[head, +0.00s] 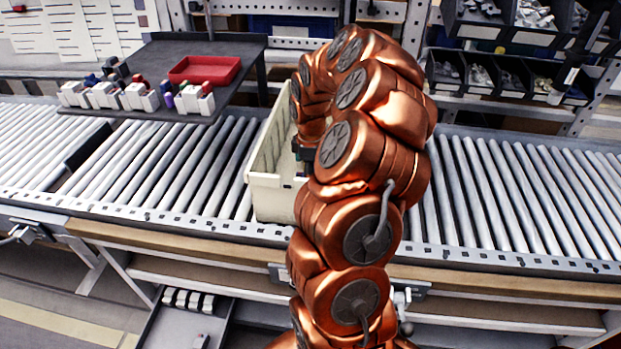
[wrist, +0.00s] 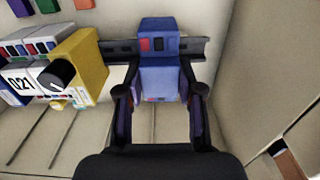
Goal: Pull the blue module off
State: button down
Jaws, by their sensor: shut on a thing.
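The blue module (wrist: 160,75) stands in the middle of the wrist view, with small red and dark blue parts on its upper face. A black rail (wrist: 118,48) runs behind it and shows on both sides. I cannot tell whether the module is still clipped to it. My gripper (wrist: 158,100) has one dark finger on each side of the module and is shut on it. In the head view my arm hides the gripper and the blue module.
A yellow module (wrist: 88,68) with a black knob and white modules (wrist: 22,82) sit left along the rail. The cream bin (head: 272,195) stands on the roller conveyor (head: 185,165). A dark table (head: 160,60) carries a red tray (head: 204,69) and several small modules.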

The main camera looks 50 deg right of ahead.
notch_tip(320, 180, up, 9)
jog(key=shift+f+b, duration=0.1)
jog(key=shift+b, duration=0.7)
notch_tip(320, 180, up, 8)
jog(key=p, duration=0.3)
